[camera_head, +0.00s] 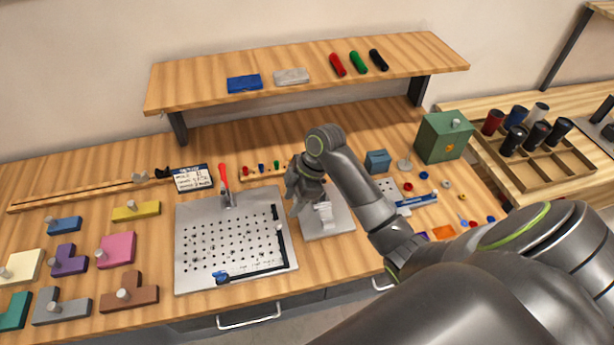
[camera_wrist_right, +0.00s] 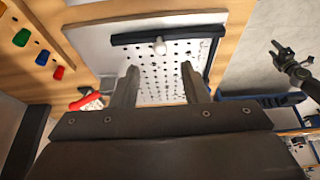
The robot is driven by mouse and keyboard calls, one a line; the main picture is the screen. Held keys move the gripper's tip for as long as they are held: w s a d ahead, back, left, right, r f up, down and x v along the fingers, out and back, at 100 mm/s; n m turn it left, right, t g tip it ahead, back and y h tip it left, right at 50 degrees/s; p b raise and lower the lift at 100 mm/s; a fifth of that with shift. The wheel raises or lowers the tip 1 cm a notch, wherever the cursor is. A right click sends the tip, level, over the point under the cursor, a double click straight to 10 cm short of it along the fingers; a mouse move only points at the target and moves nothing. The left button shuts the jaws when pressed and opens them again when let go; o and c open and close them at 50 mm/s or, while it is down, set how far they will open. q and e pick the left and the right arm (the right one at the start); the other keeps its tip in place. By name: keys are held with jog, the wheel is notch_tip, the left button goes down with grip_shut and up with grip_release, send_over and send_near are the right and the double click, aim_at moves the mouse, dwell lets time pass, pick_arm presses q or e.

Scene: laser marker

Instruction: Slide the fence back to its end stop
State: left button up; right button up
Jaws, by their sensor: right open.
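A perforated grey plate (camera_head: 190,215) lies flat on the bench. A black bar with a pale knob, which looks like the fence (camera_wrist_right: 135,38), crosses the plate's edge in the right wrist view; in the head view a black bar (camera_head: 281,243) runs along the plate's right side. I cannot make out the end stop. My right gripper (camera_head: 301,207) hangs just right of the plate. In the wrist view its two fingers (camera_wrist_right: 160,84) are apart, with nothing between them. A dark jointed gripper (camera_wrist_right: 288,62), apparently my left, shows at the right of the wrist view; its jaws are too small to judge.
A red-handled clamp (camera_head: 224,178) stands at the plate's back edge and a blue piece (camera_head: 221,278) at its front edge. A pale stand (camera_head: 338,222) is close to my right gripper. Knobbed coloured blocks (camera_head: 117,249) lie left; a shelf (camera_head: 200,88) overhangs the back.

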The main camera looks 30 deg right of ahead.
jog(key=b+v, duration=0.1)
jog(key=v, duration=0.9)
